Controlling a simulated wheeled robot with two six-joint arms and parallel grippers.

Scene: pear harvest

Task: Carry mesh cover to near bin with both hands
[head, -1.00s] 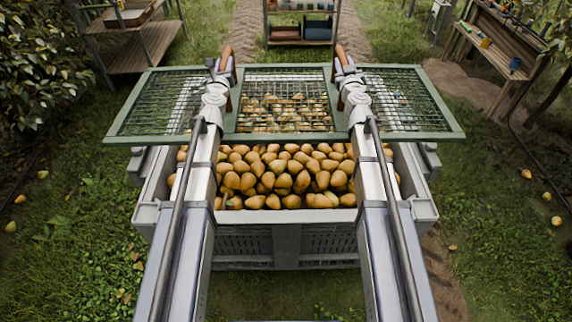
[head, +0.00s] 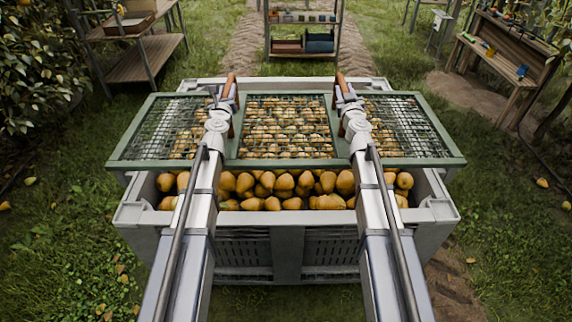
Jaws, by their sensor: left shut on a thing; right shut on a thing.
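The mesh cover (head: 286,162) is a green frame with wire mesh in three panels, seen in the head view. It is over the back and middle of the grey bin (head: 286,220), which is full of pears (head: 265,185). The front strip of pears is uncovered. My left gripper (head: 229,88) is shut on the cover at its left crossbar, near a brown handle. My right gripper (head: 343,88) is shut on it at the right crossbar, near another brown handle. Whether the cover touches the bin rim is unclear.
A metal shelf (head: 302,50) with boxes stands behind the bin. A wooden table (head: 130,50) is at the back left and a workbench (head: 515,55) at the back right. Grass lies on both sides, with several fallen pears.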

